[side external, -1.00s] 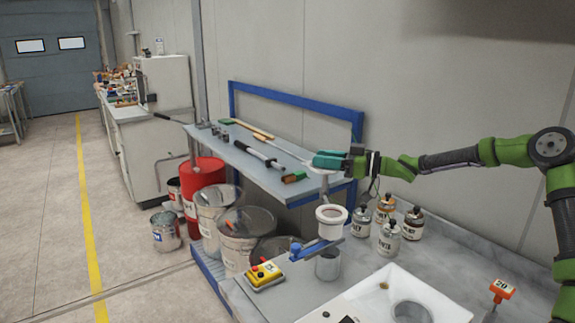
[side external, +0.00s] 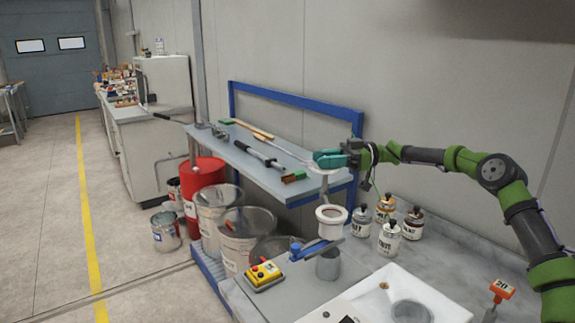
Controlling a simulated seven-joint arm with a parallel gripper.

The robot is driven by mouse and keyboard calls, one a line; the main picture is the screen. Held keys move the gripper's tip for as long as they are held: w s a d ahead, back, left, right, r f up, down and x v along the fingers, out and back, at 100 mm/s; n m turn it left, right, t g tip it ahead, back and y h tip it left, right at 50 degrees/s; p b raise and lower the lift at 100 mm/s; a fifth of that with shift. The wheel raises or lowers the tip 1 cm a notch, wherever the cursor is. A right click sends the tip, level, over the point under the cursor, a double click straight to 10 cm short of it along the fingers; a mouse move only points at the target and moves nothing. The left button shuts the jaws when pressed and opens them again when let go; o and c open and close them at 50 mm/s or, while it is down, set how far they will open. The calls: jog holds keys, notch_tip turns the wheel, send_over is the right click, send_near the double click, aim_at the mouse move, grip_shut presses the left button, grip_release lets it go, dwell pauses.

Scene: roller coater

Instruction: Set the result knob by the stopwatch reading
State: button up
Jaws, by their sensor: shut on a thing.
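My gripper (side external: 328,158) has teal fingers and is above the white cup. It is shut on a pale grey ladle-like tool (side external: 326,184), which hangs down toward the cup; a thin rod reaches to the left behind the fingers. The white cup (side external: 331,229) sits upright over a blue arm (side external: 318,248) with a blue knob (side external: 295,247) at its left end. A grey can (side external: 328,266) stands below the cup. I cannot make out a stopwatch reading or tell which part is the result knob.
Several labelled bottles (side external: 389,240) stand right of the cup.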

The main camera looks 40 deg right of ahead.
jog(key=shift+r, duration=0.1)
jog(key=o, duration=0.9)
jog(key=shift+a, duration=0.1)
jog(key=v, duration=1.7)
jog(key=shift+w, duration=0.1)
